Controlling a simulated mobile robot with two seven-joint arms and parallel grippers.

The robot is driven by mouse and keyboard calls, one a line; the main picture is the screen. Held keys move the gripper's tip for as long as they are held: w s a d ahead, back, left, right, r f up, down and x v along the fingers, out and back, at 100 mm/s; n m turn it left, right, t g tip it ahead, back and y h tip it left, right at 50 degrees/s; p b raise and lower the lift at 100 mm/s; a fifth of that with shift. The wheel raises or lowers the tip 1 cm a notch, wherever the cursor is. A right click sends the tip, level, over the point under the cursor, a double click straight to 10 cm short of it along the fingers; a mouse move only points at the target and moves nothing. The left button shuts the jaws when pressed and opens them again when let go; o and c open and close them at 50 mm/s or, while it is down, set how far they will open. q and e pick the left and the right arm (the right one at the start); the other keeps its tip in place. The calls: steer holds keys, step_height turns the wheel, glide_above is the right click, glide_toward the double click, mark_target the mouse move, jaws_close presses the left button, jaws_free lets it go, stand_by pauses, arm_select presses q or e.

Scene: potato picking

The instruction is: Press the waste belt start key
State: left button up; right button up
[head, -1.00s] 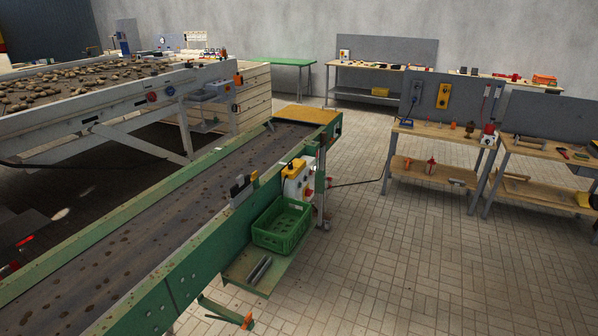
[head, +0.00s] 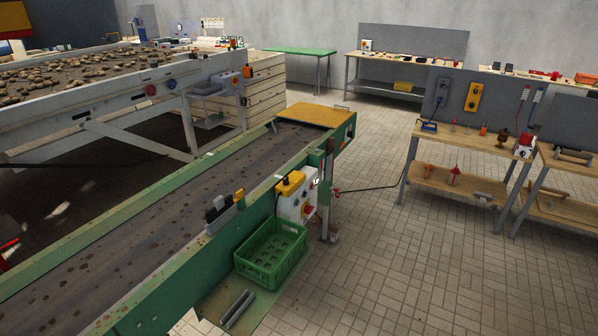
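The green-framed belt conveyor (head: 165,235) runs from the lower left toward the middle, its dark belt spotted with brown marks. A white control box (head: 294,205) with a yellow top part (head: 290,184) and a red knob is fixed to its right side near the far end. Its keys are too small to read, so I cannot tell which is the start key. Neither of my grippers shows in the head view.
A cable crosses the floor to the wooden workbench (head: 470,142) at right. The potato table (head: 90,85) stands at left. The tiled floor (head: 400,255) right of the conveyor is clear.

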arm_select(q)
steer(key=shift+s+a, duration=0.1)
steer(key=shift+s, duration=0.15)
